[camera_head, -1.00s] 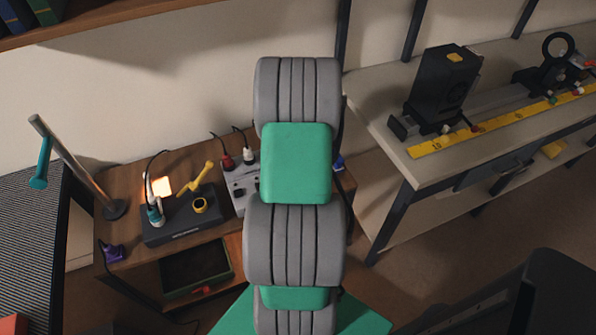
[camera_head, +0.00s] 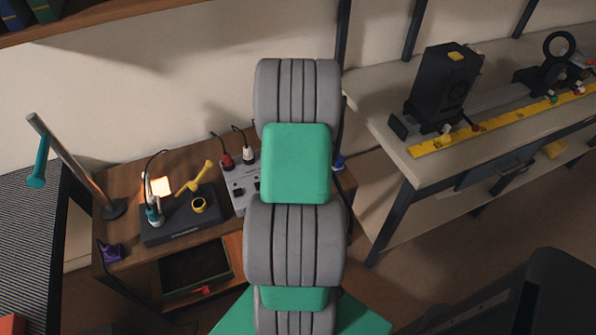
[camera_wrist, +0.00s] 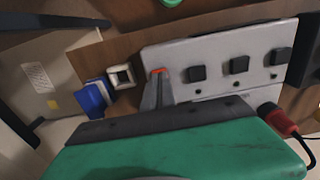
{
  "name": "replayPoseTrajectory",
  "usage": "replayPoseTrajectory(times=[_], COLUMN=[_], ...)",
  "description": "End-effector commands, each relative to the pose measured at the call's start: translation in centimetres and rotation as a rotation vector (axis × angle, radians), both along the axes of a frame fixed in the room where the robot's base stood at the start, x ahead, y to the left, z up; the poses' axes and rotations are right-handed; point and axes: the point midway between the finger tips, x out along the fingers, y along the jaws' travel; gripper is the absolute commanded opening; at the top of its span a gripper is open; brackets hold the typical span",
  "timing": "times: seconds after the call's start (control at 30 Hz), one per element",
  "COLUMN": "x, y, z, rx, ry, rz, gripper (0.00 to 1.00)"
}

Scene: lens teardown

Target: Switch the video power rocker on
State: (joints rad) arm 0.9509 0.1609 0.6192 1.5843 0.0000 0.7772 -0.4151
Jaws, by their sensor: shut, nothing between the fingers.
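A grey power panel (camera_wrist: 215,60) with a row of dark rockers fills the middle of the wrist view. Three rockers show clearly, among them one (camera_wrist: 197,73) just right of my gripper. My gripper (camera_wrist: 157,78) is shut and empty, its tips over the left end of the row. A bit of orange-red (camera_wrist: 157,71) shows at the tips; the rocker there is mostly hidden, so I cannot tell its position. Labels are too small to read. In the head view the panel (camera_head: 236,184) is partly hidden by my arm, and my gripper is hidden too.
A red plug (camera_wrist: 279,118) with a cable is at the panel's right, and a blue plug (camera_wrist: 91,97) beside a pale square socket (camera_wrist: 121,76) at its left. A black box with a yellow part (camera_head: 199,204) stands left of the panel on the wooden desk (camera_head: 187,160).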

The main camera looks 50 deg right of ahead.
Motion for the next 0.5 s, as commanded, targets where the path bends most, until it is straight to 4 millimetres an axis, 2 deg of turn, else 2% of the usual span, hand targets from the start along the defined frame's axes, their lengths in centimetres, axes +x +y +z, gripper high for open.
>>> replayPoseTrajectory(times=[0.5], x=[0.01], y=[-0.01], z=[-0.74], rx=[0.000], ry=[0.000], rz=[0.000], gripper=[0.00])
